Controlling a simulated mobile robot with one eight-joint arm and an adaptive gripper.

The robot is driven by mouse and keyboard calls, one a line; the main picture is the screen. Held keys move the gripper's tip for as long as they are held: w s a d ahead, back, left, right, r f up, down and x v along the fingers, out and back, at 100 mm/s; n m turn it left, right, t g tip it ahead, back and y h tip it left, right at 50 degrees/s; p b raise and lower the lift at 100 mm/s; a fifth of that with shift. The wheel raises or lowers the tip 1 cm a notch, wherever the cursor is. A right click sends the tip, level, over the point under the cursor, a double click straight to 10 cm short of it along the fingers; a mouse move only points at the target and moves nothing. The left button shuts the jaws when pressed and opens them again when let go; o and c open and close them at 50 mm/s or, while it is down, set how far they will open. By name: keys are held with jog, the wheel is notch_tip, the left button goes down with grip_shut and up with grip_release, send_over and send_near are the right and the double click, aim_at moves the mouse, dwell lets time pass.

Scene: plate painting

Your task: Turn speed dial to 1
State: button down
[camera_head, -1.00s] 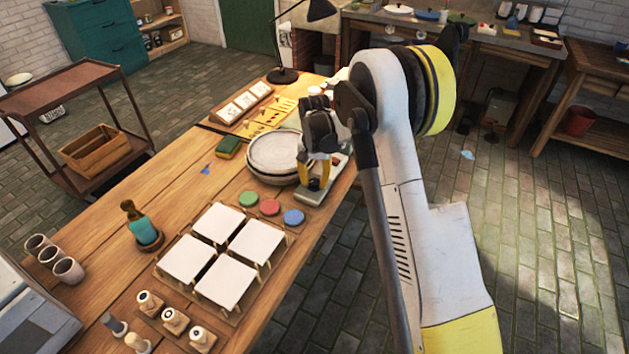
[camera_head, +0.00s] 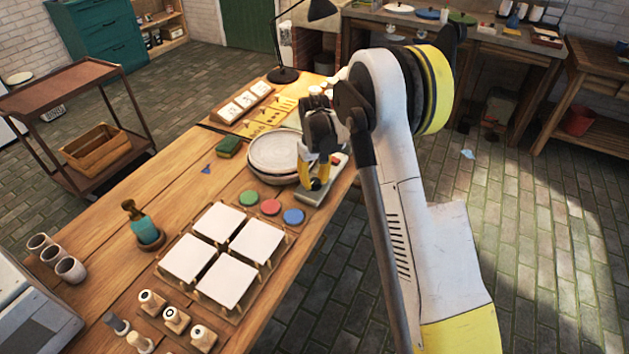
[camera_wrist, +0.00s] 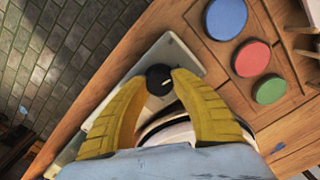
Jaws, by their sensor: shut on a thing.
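The speed dial (camera_wrist: 159,79) is a black round knob with a light pointer line, on a pale flat control panel (camera_wrist: 182,52). In the wrist view the yellow fingers of my gripper (camera_wrist: 160,84) stand on both sides of the dial, with their tips closed against it. In the head view my gripper (camera_head: 318,180) points down over the panel (camera_head: 312,193) at the table's right edge. The dial is mostly hidden there. I cannot read any numbers around the dial.
A stack of pale round plates (camera_head: 270,153) stands just left of my gripper. Blue (camera_head: 293,216), red (camera_head: 270,207) and green (camera_head: 248,198) discs lie in front. White square tiles (camera_head: 227,278) on a rack and a teal bottle (camera_head: 145,230) lie nearer. A black lamp (camera_head: 284,74) stands behind.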

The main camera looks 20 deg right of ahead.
aim_at(314, 180)
dwell(0.5)
jog(key=c, duration=1)
grip_release()
notch_tip(314, 180, up, 12)
jog(key=s+a+r+m+t, duration=0.1)
jog(key=s+r+t, duration=0.1)
jog(key=s+r, duration=0.7)
jog(key=s+a+r+t, duration=0.25)
jog(key=s+r, duration=0.25)
jog(key=s, duration=0.8)
jog(key=s+f+t, duration=0.1)
jog(key=s, duration=0.2)
jog(key=s+f, duration=0.1)
jog(key=s, duration=0.2)
jog(key=s+f+m+t, duration=0.1)
jog(key=s, duration=0.2)
jog(key=shift+d+f+t, duration=0.1)
jog(key=shift+d+t, duration=0.1)
jog(key=shift+t, duration=0.15)
